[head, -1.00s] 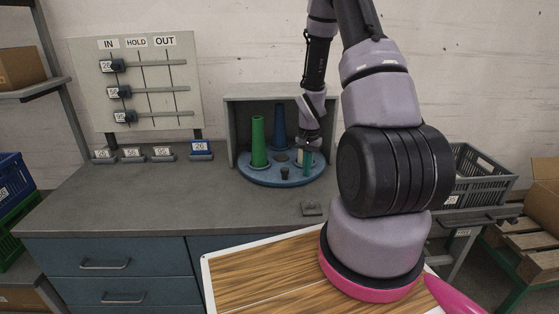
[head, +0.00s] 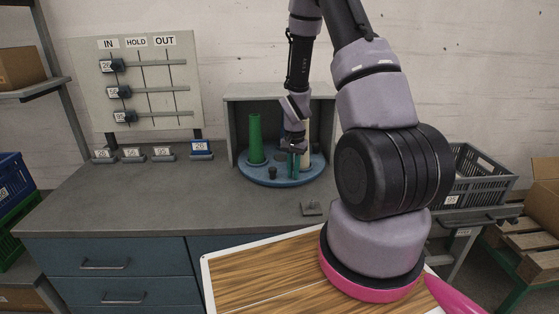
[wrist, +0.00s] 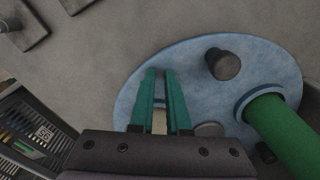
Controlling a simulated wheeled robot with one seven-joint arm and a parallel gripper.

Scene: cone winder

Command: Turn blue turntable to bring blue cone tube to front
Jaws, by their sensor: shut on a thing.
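The blue turntable (head: 283,180) stands in a grey open-front housing on the bench. It also shows in the wrist view (wrist: 190,60). A green cone tube (head: 255,138) stands upright at its left. A cream cone tube (head: 307,130) shows partly behind my gripper (head: 295,165). I cannot make out the blue cone tube now; my arm covers that area. A dark knob (head: 272,174) stands on the turntable's front part. In the wrist view my gripper's teal fingers (wrist: 160,75) point down at the turntable, with the pale tube (wrist: 159,120) between them; they are shut on it.
The grey housing (head: 232,130) walls in the turntable's back and sides. A small grey block (head: 311,208) lies on the bench in front. A board with IN, HOLD and OUT labels (head: 90,75) stands left. A grey crate (head: 480,180) is at right.

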